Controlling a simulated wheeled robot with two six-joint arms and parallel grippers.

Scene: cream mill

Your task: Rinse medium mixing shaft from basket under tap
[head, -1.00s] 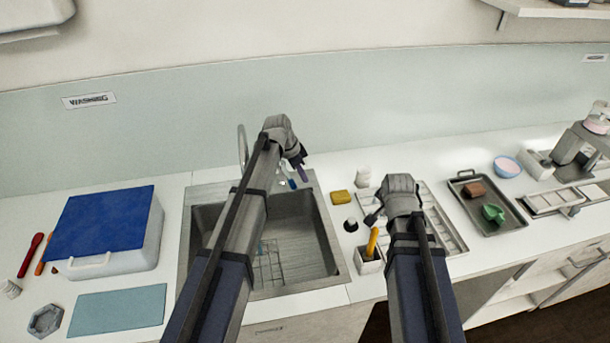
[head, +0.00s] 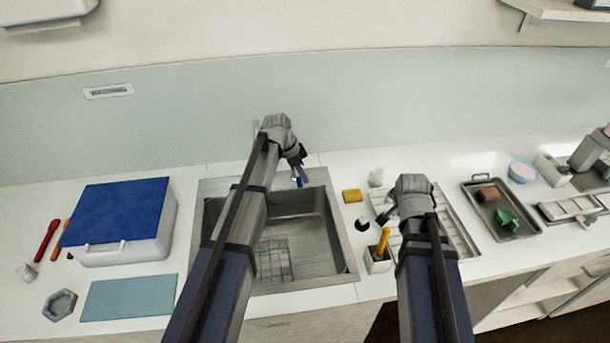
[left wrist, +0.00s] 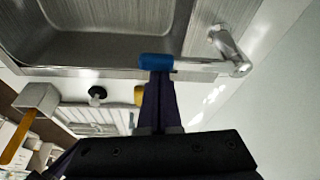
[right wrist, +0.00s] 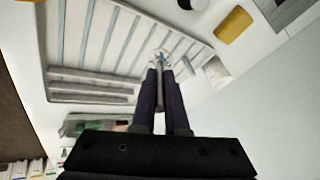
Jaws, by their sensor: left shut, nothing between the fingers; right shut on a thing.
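My left gripper (head: 300,172) is over the back right of the steel sink (head: 325,240). In the left wrist view its shut, empty fingers (left wrist: 158,88) are at the blue lever end (left wrist: 155,62) of the metal tap (left wrist: 228,48); I cannot tell if they touch. A wire basket (head: 274,260) lies in the sink, partly behind my left arm. My right gripper (head: 382,214) is right of the sink, above the ribbed tray (head: 455,238). It is shut on a thin grey piece (right wrist: 160,60), perhaps the mixing shaft; its size is unclear.
A white pot (head: 378,262) with a yellow-handled tool, a black-and-white piece (head: 362,224) and a yellow sponge (head: 352,196) stand right of the sink. A dark tray (head: 520,225) is further right. A blue-lidded box (head: 115,215) and a teal mat (head: 128,298) are left.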

